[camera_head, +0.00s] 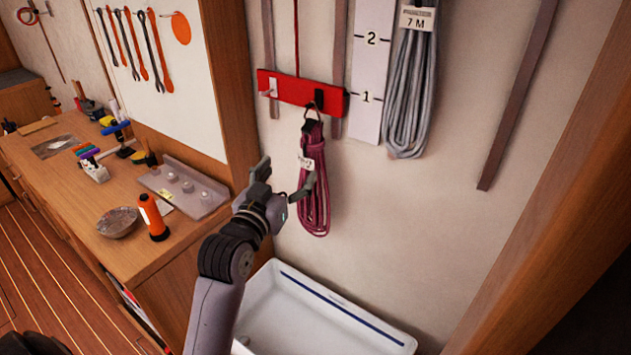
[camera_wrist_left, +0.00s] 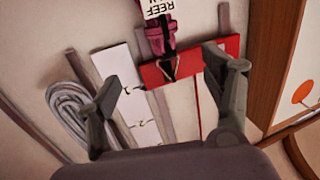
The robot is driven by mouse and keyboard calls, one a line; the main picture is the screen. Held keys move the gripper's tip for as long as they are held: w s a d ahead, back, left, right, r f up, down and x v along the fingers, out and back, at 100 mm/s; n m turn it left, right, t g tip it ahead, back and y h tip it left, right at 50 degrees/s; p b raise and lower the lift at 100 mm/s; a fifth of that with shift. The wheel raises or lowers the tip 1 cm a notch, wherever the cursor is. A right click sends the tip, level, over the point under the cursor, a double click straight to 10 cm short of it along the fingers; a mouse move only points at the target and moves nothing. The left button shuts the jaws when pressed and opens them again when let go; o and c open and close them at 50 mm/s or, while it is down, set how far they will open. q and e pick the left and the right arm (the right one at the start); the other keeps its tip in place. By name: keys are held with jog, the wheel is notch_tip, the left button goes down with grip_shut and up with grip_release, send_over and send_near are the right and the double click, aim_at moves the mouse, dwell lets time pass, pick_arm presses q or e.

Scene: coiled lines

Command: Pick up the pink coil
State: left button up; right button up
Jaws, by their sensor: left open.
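The pink coil (camera_head: 315,190) hangs from a hook on a red wall board (camera_head: 293,90), with a white tag on it. In the left wrist view the coil (camera_wrist_left: 158,38) shows near the top, with its tag reading "REEF", beside the red board (camera_wrist_left: 190,70). My left gripper (camera_head: 285,180) is open and empty, just left of the coil in the head view; one finger overlaps the coil's left edge in the picture. In the left wrist view its two fingers (camera_wrist_left: 170,85) stand apart with the coil beyond them. I cannot tell whether a finger touches it. My right gripper does not show.
A grey coil (camera_head: 412,85) tagged "7 M" hangs to the right, next to a white numbered strip (camera_head: 371,65). A white bin (camera_head: 300,310) stands below. A wooden workbench (camera_head: 75,185) with an orange bottle (camera_head: 153,217) and several tools is at the left.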

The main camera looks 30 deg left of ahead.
pick_arm(q)
jog(key=p, duration=0.2)
send_near(313, 138)
jog(key=w, duration=0.4)
jog(key=w+a+f, duration=0.1)
jog(key=w, duration=0.1)
jog(key=shift+w+a+f+p, duration=0.1)
jog(key=shift+p, duration=0.25)
jog(key=shift+w, duration=0.5)
jog(key=w+p, duration=0.1)
jog(key=w, duration=0.1)
jog(key=w+a+p, duration=0.1)
jog(key=w, duration=0.1)
jog(key=shift+w+a+f, duration=0.1)
jog(key=shift+w+f, duration=0.15)
jog(key=shift+w, duration=0.3)
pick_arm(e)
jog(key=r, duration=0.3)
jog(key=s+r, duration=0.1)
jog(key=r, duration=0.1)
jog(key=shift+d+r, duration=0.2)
pick_arm(q)
jog(key=shift+s, duration=0.1)
jog(key=shift+c, duration=0.5)
